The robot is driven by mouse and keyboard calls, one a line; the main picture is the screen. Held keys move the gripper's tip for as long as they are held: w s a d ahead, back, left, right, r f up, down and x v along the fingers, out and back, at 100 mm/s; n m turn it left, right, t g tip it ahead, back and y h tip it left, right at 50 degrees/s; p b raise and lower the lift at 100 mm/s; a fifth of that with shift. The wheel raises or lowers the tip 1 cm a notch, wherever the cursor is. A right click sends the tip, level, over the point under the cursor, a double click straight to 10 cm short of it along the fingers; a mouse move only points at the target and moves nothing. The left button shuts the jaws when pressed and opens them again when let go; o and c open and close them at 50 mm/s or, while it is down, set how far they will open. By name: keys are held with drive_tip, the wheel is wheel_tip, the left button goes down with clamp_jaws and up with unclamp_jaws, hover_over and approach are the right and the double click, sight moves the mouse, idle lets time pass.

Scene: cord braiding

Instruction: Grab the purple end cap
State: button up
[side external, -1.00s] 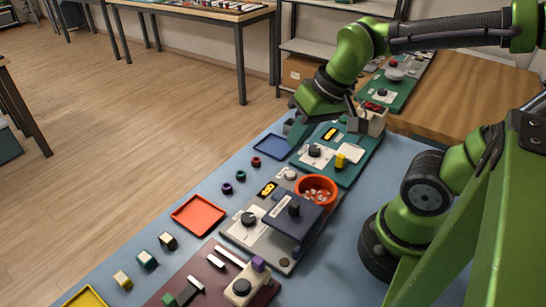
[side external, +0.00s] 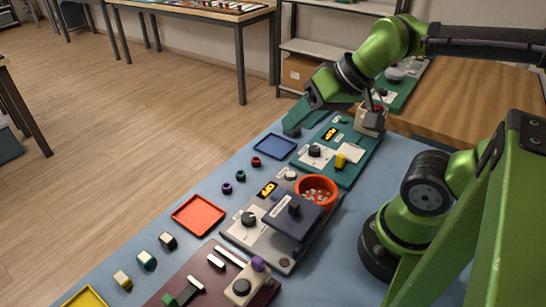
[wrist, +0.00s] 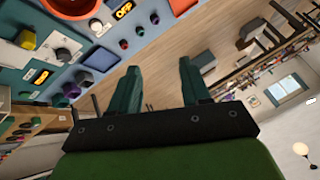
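The small purple cap (side external: 226,188) lies on the blue mat in the side external view, in a row with a green cap (side external: 240,176) and a red cap (side external: 255,162). In the wrist view a small dark purple piece (wrist: 155,18) shows at the top, beyond the fingers. My gripper (side external: 297,127) is at the far end of the mat, near the blue tray and well away from the purple cap. Its two teal fingers (wrist: 160,70) stand apart in the wrist view with nothing between them.
A blue tray (side external: 275,136) and an orange-red tray (side external: 179,215) lie on either side of the cap row. Boards with knobs and an orange bowl (side external: 333,187) stand to the right. Another purple piece (side external: 258,263) sits on the maroon board. The mat around the caps is clear.

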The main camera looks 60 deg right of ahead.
drive_tip(key=shift+o, duration=0.5)
drive_tip(key=shift+f, duration=0.1)
drive_tip(key=n+g+h, duration=0.2)
drive_tip(key=n+g, duration=0.5)
drive_tip(key=n, duration=0.8)
hover_over(228, 185)
drive_tip(key=f, duration=1.8)
drive_tip(key=shift+w+a+f, duration=0.15)
drive_tip(key=shift+w+f, duration=0.2)
drive_tip(key=shift+s+f, duration=0.2)
drive_tip(key=shift+f, duration=1.1)
drive_tip(key=shift+s+f, duration=0.15)
drive_tip(key=shift+f, duration=1.15)
clamp_jaws()
